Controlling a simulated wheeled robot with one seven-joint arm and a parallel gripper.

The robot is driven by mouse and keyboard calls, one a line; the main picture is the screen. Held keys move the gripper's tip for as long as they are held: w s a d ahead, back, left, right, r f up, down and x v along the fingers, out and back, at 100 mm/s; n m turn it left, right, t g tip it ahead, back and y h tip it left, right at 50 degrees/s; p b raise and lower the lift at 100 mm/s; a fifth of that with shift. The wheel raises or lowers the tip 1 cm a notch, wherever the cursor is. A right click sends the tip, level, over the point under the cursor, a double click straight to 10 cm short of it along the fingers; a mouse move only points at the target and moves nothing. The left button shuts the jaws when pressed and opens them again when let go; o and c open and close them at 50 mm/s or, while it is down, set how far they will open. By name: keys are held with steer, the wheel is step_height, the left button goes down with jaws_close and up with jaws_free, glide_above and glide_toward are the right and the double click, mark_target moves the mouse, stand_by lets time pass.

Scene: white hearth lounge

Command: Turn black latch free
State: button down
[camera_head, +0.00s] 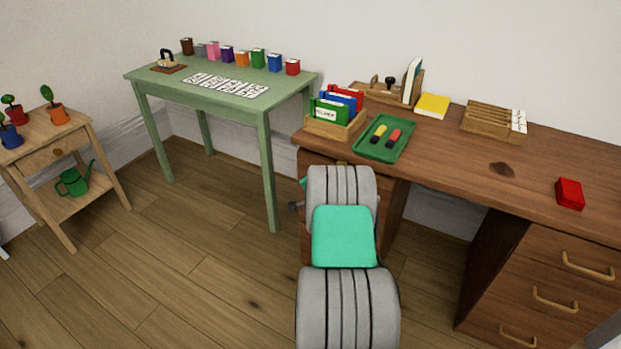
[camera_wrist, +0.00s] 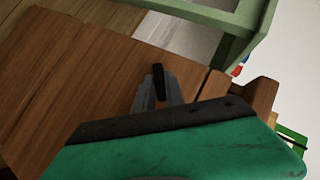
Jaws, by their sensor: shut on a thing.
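The black latch (camera_wrist: 158,74) shows in the wrist view as a small dark upright piece against the brown wooden front of the desk (camera_wrist: 95,75). My gripper (camera_wrist: 159,90) has its two grey fingers on either side of the latch and is shut on it. The lower part of the latch is hidden between the fingers. In the head view my arm covers the left front of the desk (camera_head: 460,150), and the latch cannot be made out there.
A green table (camera_head: 180,82) with several coloured boxes stands left of the desk. The desk top holds a green tray (camera_head: 370,153), a file box (camera_head: 335,128) and a red block (camera_head: 569,193). A plant stand (camera_head: 80,147) is at far left. The floor between is clear.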

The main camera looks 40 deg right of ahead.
steer(key=shift+w+a+r+n+g+h, duration=0.2)
steer(key=shift+n+g, duration=0.55)
steer(key=shift+g, duration=0.55)
steer(key=shift+w+d+f+n+g+h, duration=0.1)
steer(key=shift+n+g+h, duration=0.25)
steer(key=shift+n+g, duration=0.65)
steer(key=shift+w+a+r+n+g+h, duration=0.2)
steer(key=shift+n+g, duration=0.25)
steer(key=shift+g, duration=1.15)
steer(key=shift+d+f, duration=0.1)
steer(key=shift+d, duration=0.05)
steer(key=c, duration=1.4)
jaws_free()
steer(key=p+v, duration=0.1)
steer(key=v, duration=0.6)
steer(key=shift+a+r, duration=0.25)
steer(key=shift+a, duration=0.05)
steer(key=shift+s, duration=0.1)
